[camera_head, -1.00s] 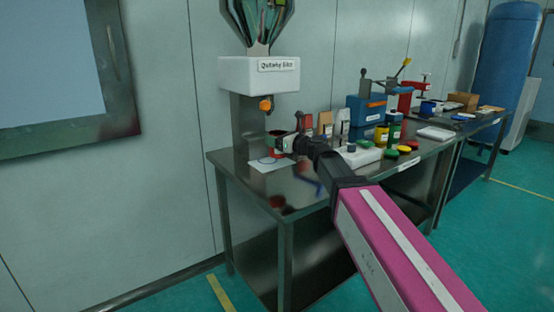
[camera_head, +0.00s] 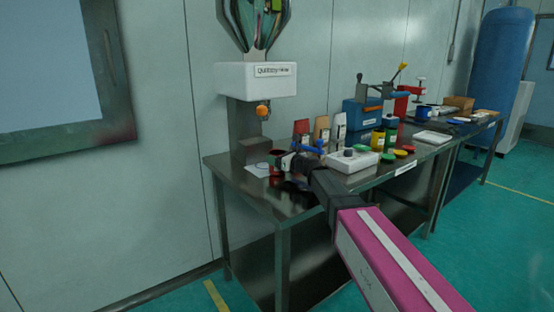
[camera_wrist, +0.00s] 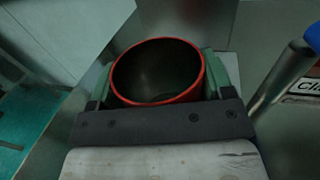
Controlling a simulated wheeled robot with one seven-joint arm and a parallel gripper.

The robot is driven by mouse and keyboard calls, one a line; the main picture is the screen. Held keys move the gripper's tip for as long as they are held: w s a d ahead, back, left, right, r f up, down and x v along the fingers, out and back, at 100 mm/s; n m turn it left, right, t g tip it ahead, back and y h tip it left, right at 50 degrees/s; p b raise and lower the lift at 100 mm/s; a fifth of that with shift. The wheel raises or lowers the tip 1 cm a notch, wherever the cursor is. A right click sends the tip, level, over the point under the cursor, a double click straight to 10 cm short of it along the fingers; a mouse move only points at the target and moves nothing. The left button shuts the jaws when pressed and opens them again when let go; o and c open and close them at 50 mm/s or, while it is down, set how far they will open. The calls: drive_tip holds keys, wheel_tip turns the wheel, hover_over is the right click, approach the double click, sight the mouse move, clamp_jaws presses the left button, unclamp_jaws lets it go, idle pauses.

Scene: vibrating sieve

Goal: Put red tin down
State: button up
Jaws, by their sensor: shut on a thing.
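The red tin (camera_wrist: 117,83) is upright and open at the top in the wrist view, with a bright red rim and a dark inside. My gripper (camera_wrist: 158,78) has a green finger on each side of it and is shut on it. In the head view the tin (camera_head: 277,155) is small and partly hidden by my gripper (camera_head: 280,161). It is low over the near left part of the steel table, beside a white sheet with a drawn ring (camera_head: 258,170). I cannot tell whether its base touches the table.
The dispenser (camera_head: 256,80) with an orange knob stands behind the tin. Red, tan and white packets (camera_head: 321,130), a white box (camera_head: 350,160) and coloured lids (camera_head: 388,157) are to the right. A blue-handled tool (camera_wrist: 293,66) is close on the right in the wrist view.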

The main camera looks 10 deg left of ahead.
drive_tip(key=shift+f, duration=0.2)
drive_tip(key=o, duration=0.9)
drive_tip(key=shift+o, duration=0.2)
drive_tip(key=shift+d+r, duration=0.1)
drive_tip(key=v, duration=1.1)
drive_tip(key=shift+s+d, duration=0.3)
drive_tip(key=shift+d, duration=0.15)
